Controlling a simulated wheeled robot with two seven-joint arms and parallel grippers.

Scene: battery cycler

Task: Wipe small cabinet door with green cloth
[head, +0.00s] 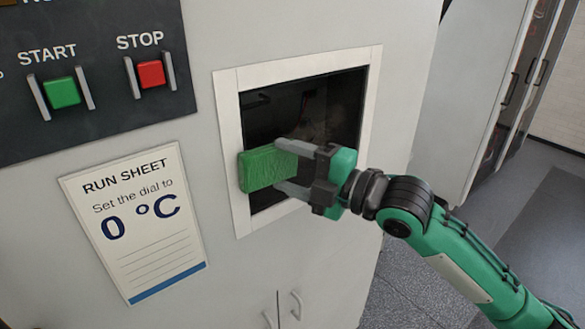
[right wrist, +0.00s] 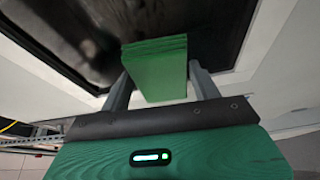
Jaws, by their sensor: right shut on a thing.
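My right gripper (head: 287,170) is shut on the green cloth (head: 265,170), a folded green block. It holds the cloth in front of the framed opening in the cabinet, near its lower left. In the right wrist view the green cloth (right wrist: 157,68) sits between the two fingers, with the dark opening beyond it. I cannot tell whether the cloth touches the cabinet. The small cabinet's pale frame (head: 229,150) surrounds a dark recess (head: 335,105); no separate door panel is clear there. My left gripper is not in view.
A dark panel with a green START button (head: 63,92) and a red STOP button (head: 150,74) is at upper left. A run sheet (head: 137,222) is below it. Door handles (head: 296,305) stand out at the bottom. Open floor (head: 535,190) lies at right.

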